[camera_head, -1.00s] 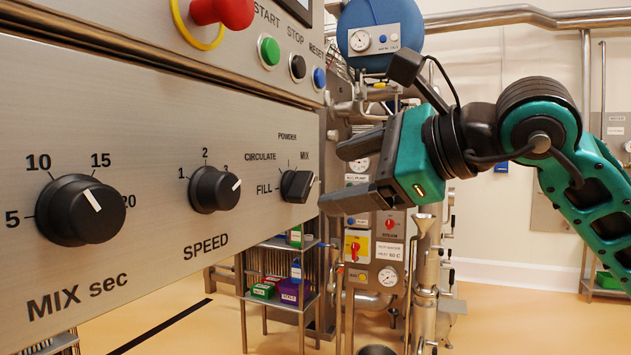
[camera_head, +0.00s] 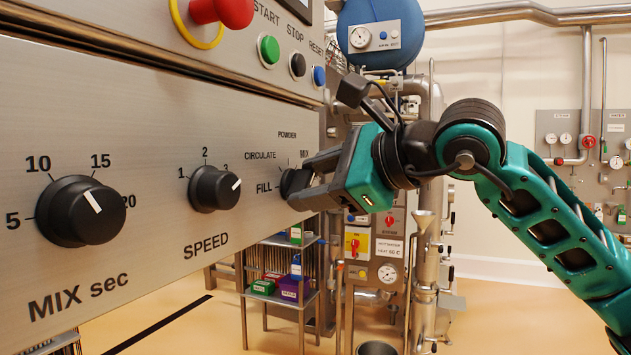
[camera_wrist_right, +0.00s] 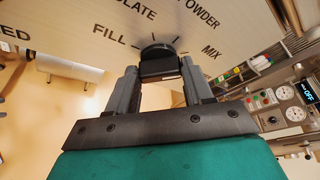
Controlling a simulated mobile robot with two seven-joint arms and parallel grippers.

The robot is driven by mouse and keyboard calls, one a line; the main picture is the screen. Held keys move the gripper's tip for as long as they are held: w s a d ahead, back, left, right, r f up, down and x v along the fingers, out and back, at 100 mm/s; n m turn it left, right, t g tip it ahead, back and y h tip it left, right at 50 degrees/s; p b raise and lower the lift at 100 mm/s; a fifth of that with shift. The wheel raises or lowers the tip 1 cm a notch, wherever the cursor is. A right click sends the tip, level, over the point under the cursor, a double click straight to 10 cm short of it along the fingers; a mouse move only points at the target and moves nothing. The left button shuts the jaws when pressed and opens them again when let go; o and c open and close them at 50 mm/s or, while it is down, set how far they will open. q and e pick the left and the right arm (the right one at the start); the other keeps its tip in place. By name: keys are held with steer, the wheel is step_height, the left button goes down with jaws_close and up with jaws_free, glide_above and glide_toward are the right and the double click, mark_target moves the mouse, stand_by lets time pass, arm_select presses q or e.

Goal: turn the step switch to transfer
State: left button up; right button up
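The step switch (camera_head: 287,183) is a black knob at the right end of the grey panel, with FILL, CIRCULATE, POWDER and MIX marked around it. No TRANSFER label is readable in these views. My right gripper (camera_head: 298,182) is at the switch, reaching in from the right and covering much of it. The switch's pointer direction is hard to tell. My left gripper is not in view.
On the same panel are the SPEED knob (camera_head: 215,188) and the MIX sec knob (camera_head: 81,211). Above are a red mushroom button (camera_head: 222,11) and green, black and blue buttons. A shelf (camera_head: 280,290) with small boxes stands below. Pipes and a blue tank (camera_head: 380,35) are behind.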

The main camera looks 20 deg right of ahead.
steer(key=c, duration=0.5)
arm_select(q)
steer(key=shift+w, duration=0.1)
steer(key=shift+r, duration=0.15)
arm_select(e)
steer(key=shift+m, duration=0.3)
steer(key=shift+w+d+r+m+g+y+p, duration=0.15)
steer(key=shift+m+g+y+p, duration=0.3)
steer(key=shift+m+g, duration=0.45)
steer(key=shift+m+g+y+p, duration=0.25)
steer(key=shift+m+g+p, duration=0.25)
steer(key=shift+m, duration=0.4)
steer(key=shift+w+d+m+g+p, duration=0.1)
steer(key=shift+m+g+p, duration=0.25)
steer(key=shift+m, duration=0.45)
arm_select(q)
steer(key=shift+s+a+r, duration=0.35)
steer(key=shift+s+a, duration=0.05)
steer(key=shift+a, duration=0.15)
arm_select(e)
steer(key=shift+y, duration=0.3)
steer(key=shift+g, duration=0.25)
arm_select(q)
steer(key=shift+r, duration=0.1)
arm_select(e)
steer(key=o, duration=1)
